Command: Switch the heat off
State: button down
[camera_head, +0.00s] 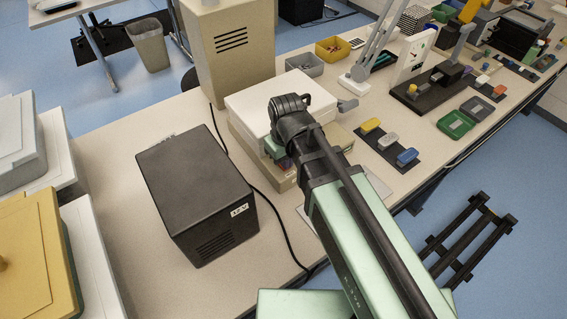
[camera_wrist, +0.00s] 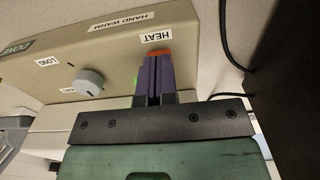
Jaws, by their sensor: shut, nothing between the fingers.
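The HEAT label (camera_wrist: 156,37) is on the beige panel (camera_wrist: 55,100) of a machine in the wrist view. Just below it an orange piece of the heat switch (camera_wrist: 158,53) shows at the tips of my gripper (camera_wrist: 154,62). The purple fingers are shut, with nothing between them, and hide most of the switch. I cannot tell whether they touch it or which way it is set. A small green glow shows left of the fingers. In the head view my gripper (camera_head: 284,164) is at the front of the white-topped machine (camera_head: 255,100), largely hidden by my arm.
A grey knob (camera_wrist: 88,82) with a LONG label is left of the fingers, below a HAND WARM label (camera_wrist: 118,21). A black box (camera_head: 195,190) stands left of the machine, with a black cable (camera_head: 278,218) between. A dark tray (camera_head: 388,147) with colored blocks lies right.

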jog(key=shift+f, duration=0.25)
notch_tip(320, 180, up, 7)
jog(key=p, duration=0.7)
jog(key=shift+r, duration=0.15)
jog(key=shift+s+d+m, duration=0.1)
jog(key=shift+s+m, duration=0.05)
jog(key=shift+m, duration=0.15)
jog(key=s+d+m, duration=0.2)
jog(key=d+m, duration=0.4)
jog(key=d, duration=1.1)
jog(key=shift+s+d+m, duration=0.15)
jog(key=shift+d+m, duration=0.15)
jog(key=shift+d, duration=0.05)
